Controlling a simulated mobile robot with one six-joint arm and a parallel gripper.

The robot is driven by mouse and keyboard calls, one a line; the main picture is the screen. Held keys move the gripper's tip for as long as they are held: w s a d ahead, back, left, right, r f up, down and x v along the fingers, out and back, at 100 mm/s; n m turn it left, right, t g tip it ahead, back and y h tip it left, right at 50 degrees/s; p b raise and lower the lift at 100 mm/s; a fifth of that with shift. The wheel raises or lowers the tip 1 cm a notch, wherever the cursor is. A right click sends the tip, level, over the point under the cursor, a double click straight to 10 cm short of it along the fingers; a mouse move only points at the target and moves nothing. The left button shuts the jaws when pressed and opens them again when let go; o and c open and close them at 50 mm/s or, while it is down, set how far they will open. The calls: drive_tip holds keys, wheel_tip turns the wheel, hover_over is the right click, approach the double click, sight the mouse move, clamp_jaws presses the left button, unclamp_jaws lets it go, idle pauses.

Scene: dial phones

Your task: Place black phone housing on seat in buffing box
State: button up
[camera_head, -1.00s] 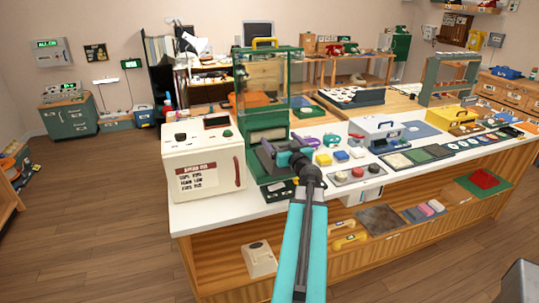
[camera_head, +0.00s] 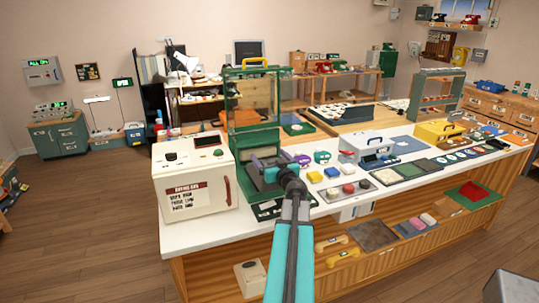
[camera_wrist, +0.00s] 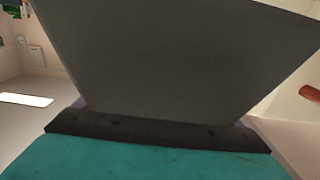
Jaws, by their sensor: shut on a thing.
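The black phone housing (camera_wrist: 165,60) fills most of the wrist view as a flat dark grey face. My gripper (camera_head: 264,170) is shut on it, with bits of its purple fingers showing at the housing's lower sides in the wrist view. In the head view the housing is small and partly hidden by my wrist. The buffing box (camera_head: 252,140) looks to be the green box with a raised clear front and a yellow handle on top. My gripper is at its front opening; I cannot tell how far inside the housing is. The seat is hidden.
A cream oven-like box (camera_head: 195,185) stands close on the left of the green box. A silver-handled case (camera_head: 367,146) stands farther right on the white counter (camera_head: 215,228).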

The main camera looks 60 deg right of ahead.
drive_tip(key=w+d+f, duration=0.1)
drive_tip(key=w+d, duration=0.5)
drive_tip(key=d, duration=0.3)
drive_tip(key=shift+w+d, duration=0.25)
drive_tip(key=shift+w, duration=0.15)
drive_tip(key=shift+w+d+f, duration=0.15)
drive_tip(key=shift+d+f, duration=0.05)
drive_tip(key=shift+f, duration=0.7)
drive_tip(key=shift+w+d+f, duration=0.1)
drive_tip(key=shift+d+f, duration=0.05)
drive_tip(key=shift+f, duration=0.75)
drive_tip(key=shift+f, duration=0.6)
drive_tip(key=o, duration=1.5)
drive_tip(key=shift+r, duration=0.1)
drive_tip(key=shift+r+b+v, duration=0.15)
drive_tip(key=shift+v, duration=1.85)
drive_tip(key=shift+r+b+v, duration=0.15)
drive_tip(key=shift+v, duration=1.85)
drive_tip(key=shift+r+b+v, duration=0.15)
drive_tip(key=shift+v, duration=1.85)
